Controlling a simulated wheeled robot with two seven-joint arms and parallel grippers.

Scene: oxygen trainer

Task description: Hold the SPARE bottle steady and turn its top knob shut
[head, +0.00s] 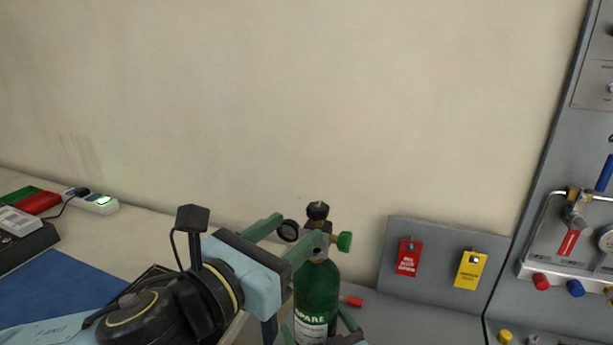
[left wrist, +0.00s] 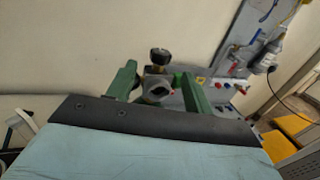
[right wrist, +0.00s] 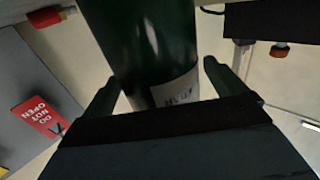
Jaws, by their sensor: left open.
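The green SPARE bottle (head: 317,288) stands upright, with a black top knob (head: 317,210) above a brass neck and a green side knob (head: 344,242). My left gripper (head: 302,228) is open, its fingers apart at the valve. In the left wrist view, the black knob (left wrist: 160,56) stands above and between the two fingers (left wrist: 156,75); I see no contact with it. My right gripper (right wrist: 161,78) has its fingers against both sides of the bottle's lower body (right wrist: 150,40), near the white label. In the head view its fingers are mostly cut off below.
A grey panel with a red tag (head: 408,258) and a yellow tag (head: 471,270) stands right of the bottle. A larger board with a regulator (head: 575,215) is at far right. A blue mat (head: 60,290) and power strip (head: 92,202) lie left. The wall is behind.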

